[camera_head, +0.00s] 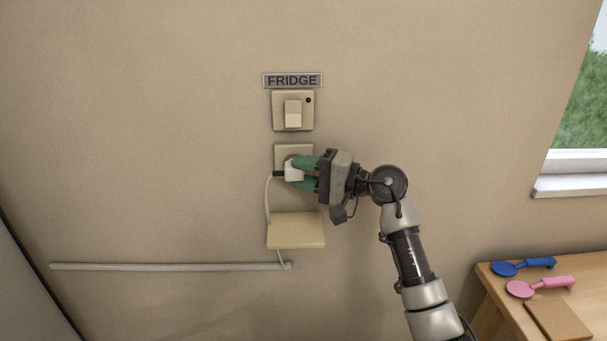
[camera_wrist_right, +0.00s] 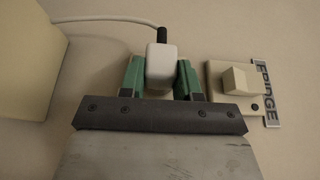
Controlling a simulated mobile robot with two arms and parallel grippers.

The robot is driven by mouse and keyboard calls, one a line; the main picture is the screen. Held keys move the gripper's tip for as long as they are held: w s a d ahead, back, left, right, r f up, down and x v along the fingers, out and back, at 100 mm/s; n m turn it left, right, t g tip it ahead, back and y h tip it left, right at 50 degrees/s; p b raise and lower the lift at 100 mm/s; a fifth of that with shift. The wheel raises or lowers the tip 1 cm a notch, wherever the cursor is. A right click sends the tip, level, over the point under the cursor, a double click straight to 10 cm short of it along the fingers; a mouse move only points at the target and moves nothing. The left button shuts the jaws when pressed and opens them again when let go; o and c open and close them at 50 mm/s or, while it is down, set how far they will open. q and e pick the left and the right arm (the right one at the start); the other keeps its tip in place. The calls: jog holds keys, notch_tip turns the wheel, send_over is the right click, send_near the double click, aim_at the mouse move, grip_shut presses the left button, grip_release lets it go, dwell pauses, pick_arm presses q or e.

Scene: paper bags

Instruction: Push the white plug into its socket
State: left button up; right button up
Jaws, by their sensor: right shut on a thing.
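The white plug (camera_head: 293,172) is at the wall socket (camera_head: 289,151), in front of its plate, with its white cord hanging down on the left. My right gripper (camera_head: 300,172) is shut on the plug, its green fingers on either side of it. In the right wrist view the plug (camera_wrist_right: 160,65) sits between the green fingertips (camera_wrist_right: 160,78), its black cord end at the top. The plug and fingers hide the socket holes, so I cannot tell how deep the plug sits. My left gripper does not show.
A switch (camera_head: 293,111) under a FRIDGE label (camera_head: 292,80) is above the socket. A small cream shelf (camera_head: 296,231) juts out below it. A grey rail (camera_head: 165,266) runs along the wall. A wooden table (camera_head: 497,291) with a blue scoop (camera_head: 521,267) and a pink scoop (camera_head: 538,287) stands at right.

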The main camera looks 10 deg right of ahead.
jog(key=shift+w+d+b, duration=0.1)
jog(key=shift+w+b, duration=0.4)
jog(key=shift+b, duration=0.1)
jog(key=o, duration=0.9)
jog(key=shift+o, duration=0.2)
